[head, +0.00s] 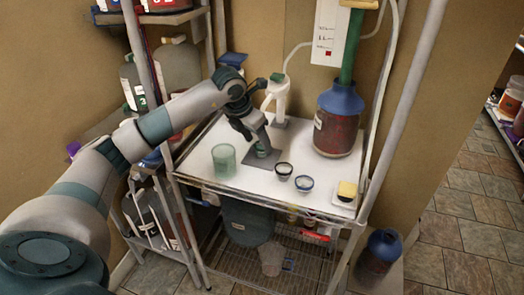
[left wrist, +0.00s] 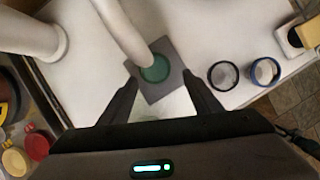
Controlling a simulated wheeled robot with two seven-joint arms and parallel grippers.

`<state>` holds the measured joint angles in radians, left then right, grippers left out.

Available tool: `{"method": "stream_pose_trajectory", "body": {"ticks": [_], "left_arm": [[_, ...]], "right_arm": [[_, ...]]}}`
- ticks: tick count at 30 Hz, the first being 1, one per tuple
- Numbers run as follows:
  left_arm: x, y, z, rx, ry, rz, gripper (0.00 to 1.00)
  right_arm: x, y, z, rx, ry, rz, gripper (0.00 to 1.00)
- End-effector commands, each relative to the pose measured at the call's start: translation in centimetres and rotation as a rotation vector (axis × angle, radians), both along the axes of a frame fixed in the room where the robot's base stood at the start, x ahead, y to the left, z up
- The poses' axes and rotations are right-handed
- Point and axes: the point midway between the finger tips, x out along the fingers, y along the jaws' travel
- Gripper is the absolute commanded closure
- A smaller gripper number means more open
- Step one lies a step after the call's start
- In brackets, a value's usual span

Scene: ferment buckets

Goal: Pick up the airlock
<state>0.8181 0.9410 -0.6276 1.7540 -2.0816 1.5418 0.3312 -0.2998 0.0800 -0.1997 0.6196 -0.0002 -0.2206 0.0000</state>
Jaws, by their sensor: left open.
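My left gripper (head: 262,150) is open and reaches down over a dark grey square pad (head: 264,161) on the white table. In the left wrist view its fingers (left wrist: 160,78) stand apart on either side of a small green round piece (left wrist: 155,69), which lies over the pad (left wrist: 172,48). This piece seems to be the airlock, but I cannot tell for sure. A white tube (left wrist: 122,25) ends at or above it. In the head view the gripper hides this piece. My right gripper is not in view.
A white stand (head: 278,100) rises behind the gripper. A blue-topped red bucket (head: 338,128) stands to the right. Metal posts frame the table.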

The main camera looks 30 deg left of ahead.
Motion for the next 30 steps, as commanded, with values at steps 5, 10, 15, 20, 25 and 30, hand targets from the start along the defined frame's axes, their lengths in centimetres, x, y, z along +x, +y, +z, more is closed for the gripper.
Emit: {"method": "stream_pose_trajectory", "body": {"ticks": [5,10,15,20,25,30], "left_arm": [[0.0,0.0,0.0,0.000,0.000,0.000,0.42],[0.5,0.1,-0.7,-0.001,0.004,0.001,0.42],[1.6,0.4,-2.2,-0.001,0.004,0.001,0.42],[2.3,0.3,-4.0,-0.001,0.003,0.001,0.42],[2.5,0.3,-4.7,0.000,0.001,0.000,0.42],[2.5,0.3,-4.6,0.000,0.001,0.000,0.42]], "right_arm": [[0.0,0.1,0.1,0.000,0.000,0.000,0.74],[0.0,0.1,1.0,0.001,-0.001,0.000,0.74],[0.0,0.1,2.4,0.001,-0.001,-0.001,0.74],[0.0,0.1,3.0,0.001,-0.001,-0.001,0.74],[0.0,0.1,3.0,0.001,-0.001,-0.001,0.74],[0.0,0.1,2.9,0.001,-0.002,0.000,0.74]]}}
